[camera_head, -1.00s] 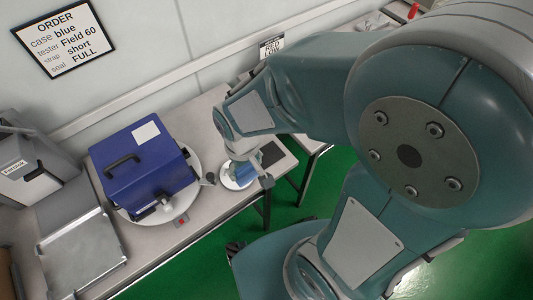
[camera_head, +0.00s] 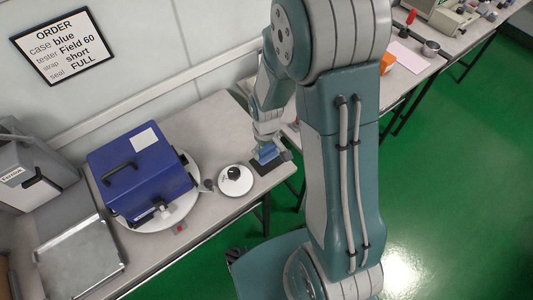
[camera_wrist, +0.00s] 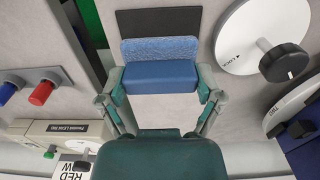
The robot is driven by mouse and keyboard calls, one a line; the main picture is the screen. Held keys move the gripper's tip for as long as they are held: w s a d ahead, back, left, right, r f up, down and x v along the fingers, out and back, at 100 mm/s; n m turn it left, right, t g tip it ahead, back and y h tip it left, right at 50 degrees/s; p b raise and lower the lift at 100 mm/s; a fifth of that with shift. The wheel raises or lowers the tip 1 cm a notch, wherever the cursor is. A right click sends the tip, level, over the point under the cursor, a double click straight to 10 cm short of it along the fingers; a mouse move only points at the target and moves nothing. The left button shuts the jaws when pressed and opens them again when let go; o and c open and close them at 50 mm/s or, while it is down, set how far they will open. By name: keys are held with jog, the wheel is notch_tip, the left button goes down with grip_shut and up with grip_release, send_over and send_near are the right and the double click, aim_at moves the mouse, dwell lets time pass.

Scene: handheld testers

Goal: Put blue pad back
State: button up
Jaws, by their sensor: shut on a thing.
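The blue pad (camera_wrist: 160,75) is a blue block with a paler, fuzzy face, and it sits between the two fingers of my gripper (camera_wrist: 160,84). In the head view the blue pad (camera_head: 266,154) shows at the end of my gripper (camera_head: 270,150), over or on a dark rectangle (camera_head: 264,166) on the table. In the wrist view this dark rectangle (camera_wrist: 158,22) lies just beyond the pad's fuzzy face. I cannot tell whether the pad touches it.
A white disc with a black knob (camera_head: 236,181) is left of the dark rectangle. A blue case (camera_head: 140,172) stands on a round white turntable (camera_head: 182,208). A metal tray (camera_head: 80,255) lies at the left. Red and blue plugs (camera_wrist: 42,92) show left of my gripper.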

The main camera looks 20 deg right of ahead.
aim_at(266, 155)
jog(key=shift+f, duration=1.55)
jog(key=shift+f, duration=0.1)
jog(key=o, duration=0.8)
jog(key=shift+o, duration=0.2)
notch_tip(266, 155, up, 12)
jog(key=shift+r, duration=0.1)
jog(key=s+r+m+t, duration=0.1)
jog(key=s+r+t, duration=0.1)
jog(key=s+r, duration=0.5)
jog(key=s+r+m+t, duration=0.2)
jog(key=s+r, duration=0.5)
jog(key=r, duration=0.5)
jog(key=shift+r+m+t, duration=0.3)
jog(key=shift+t, duration=0.5)
